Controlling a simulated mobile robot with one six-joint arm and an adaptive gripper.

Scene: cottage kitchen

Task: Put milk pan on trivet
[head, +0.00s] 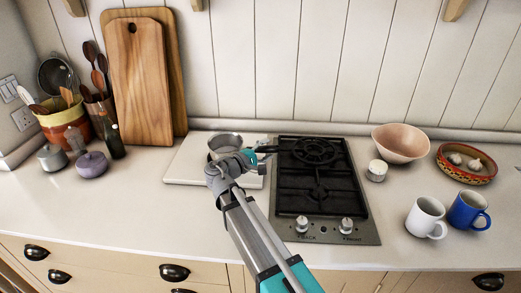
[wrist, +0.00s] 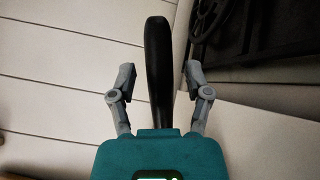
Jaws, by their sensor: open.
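The milk pan (head: 226,139) is a small grey metal pan standing on a white slab (head: 186,165) left of the hob. My arm partly hides it. Its black handle (wrist: 157,60) runs between the fingers of my gripper (wrist: 160,75) in the wrist view, with a gap on both sides. In the head view my gripper (head: 262,152) is at the handle, right of the pan. My gripper is open and holds nothing. The hob carries black iron grates (head: 317,187), with a round ring (head: 315,150) at the back. I cannot tell which part is the trivet.
The gas hob (head: 358,222) has two front knobs. Right of it are a white pot (head: 377,171), a pink bowl (head: 400,143), a garlic dish (head: 466,176), a white mug (head: 426,214) and a blue mug (head: 466,211). Wooden boards (head: 139,85) lean at the back left.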

